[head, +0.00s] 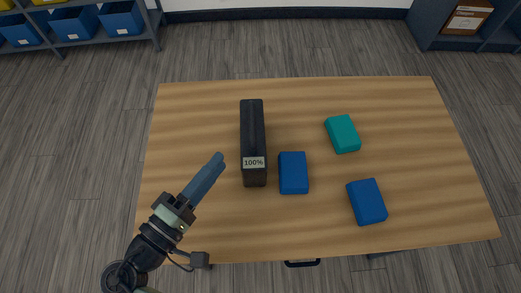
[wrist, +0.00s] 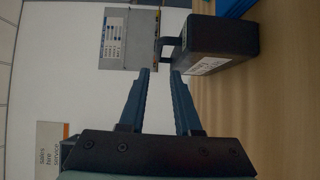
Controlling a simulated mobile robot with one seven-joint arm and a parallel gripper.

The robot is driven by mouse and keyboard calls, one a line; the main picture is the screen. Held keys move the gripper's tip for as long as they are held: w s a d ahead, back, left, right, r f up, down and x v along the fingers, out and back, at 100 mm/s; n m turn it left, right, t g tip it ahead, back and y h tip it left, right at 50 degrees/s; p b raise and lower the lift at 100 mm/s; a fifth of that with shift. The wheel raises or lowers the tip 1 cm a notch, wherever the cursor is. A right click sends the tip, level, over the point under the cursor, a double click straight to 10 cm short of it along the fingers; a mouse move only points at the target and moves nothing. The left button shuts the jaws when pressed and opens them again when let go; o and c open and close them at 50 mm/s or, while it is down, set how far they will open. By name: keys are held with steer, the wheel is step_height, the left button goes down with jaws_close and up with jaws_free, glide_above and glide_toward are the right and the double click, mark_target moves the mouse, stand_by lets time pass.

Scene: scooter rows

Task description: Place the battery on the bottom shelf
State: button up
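The battery (head: 253,137) is a long black block on the wooden table, with a white "100%" label on its near end. In the wrist view the battery (wrist: 225,42) is ahead and to the right, with a dark handle on its end. My gripper (head: 218,160) is over the table's left part, just left of the battery and apart from it. In the wrist view my gripper (wrist: 160,72) has its two fingers apart with nothing between them.
Two blue blocks (head: 293,173) (head: 367,202) and a teal block (head: 343,134) lie right of the battery on the table (head: 400,110). A shelf unit with blue bins (head: 74,24) stands at the back left. Another shelf at back right holds a cardboard box (head: 467,17).

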mark_target(251, 119)
steer(key=x, duration=1.2)
steer(key=shift+w+d+r+p, duration=0.15)
steer(key=shift+w+d+p, duration=0.1)
steer(key=shift+p, duration=0.05)
jaws_close()
stand_by(0.9)
steer(key=shift+r, duration=0.2)
